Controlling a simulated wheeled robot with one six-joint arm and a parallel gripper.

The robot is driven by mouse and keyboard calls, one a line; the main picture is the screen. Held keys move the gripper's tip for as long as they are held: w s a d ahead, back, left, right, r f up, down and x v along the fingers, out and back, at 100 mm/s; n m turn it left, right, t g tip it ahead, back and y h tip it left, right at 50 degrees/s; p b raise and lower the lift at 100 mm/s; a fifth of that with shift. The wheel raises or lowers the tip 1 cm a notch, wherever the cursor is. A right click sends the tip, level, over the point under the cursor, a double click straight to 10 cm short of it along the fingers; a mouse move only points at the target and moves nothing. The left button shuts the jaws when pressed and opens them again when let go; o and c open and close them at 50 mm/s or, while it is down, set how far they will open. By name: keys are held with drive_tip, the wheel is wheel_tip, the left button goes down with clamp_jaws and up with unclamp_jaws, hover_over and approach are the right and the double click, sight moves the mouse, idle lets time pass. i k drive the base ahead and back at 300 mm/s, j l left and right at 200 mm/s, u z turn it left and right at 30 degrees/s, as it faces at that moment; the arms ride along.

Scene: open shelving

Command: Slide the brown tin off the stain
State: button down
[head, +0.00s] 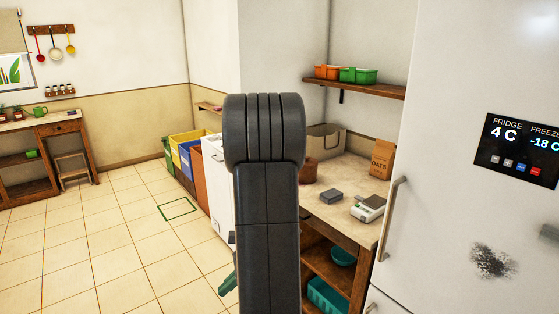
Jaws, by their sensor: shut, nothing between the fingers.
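The brown tin (309,172) stands on the counter (348,190), just right of my raised arm. My arm hides its left part. I see no stain on the bare counter near the tin, and what lies under it is hidden. A dark, speckled smudge (493,262) shows on the white fridge door, well apart from the tin. My dark arm fills the middle of the head view.
On the counter are a grey block (331,197), a white scale (368,208), an oats bag (382,158) and an open bin (325,142). A wooden shelf (365,88) hangs above. The fridge (440,140) borders the right. Tiled floor (120,240) is clear at left.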

sight(306, 176)
drive_tip(key=i+u, duration=0.3)
drive_tip(key=i, duration=0.4)
drive_tip(key=i+u, duration=0.35)
drive_tip(key=i, duration=0.3)
drive_tip(key=i+z, duration=0.3)
drive_tip(key=z, duration=0.15)
drive_tip(key=i+j+z, duration=0.15)
drive_tip(key=i+z, duration=0.15)
drive_tip(key=z, duration=0.2)
drive_tip(key=i+z, duration=0.15)
drive_tip(key=z, duration=0.35)
drive_tip(key=i+z, duration=0.2)
drive_tip(key=z, duration=0.25)
drive_tip(key=i+z, duration=0.2)
drive_tip(key=z, duration=0.3)
drive_tip(key=i+j+z, duration=0.1)
drive_tip(key=z, duration=0.35)
drive_tip(key=j, duration=0.05)
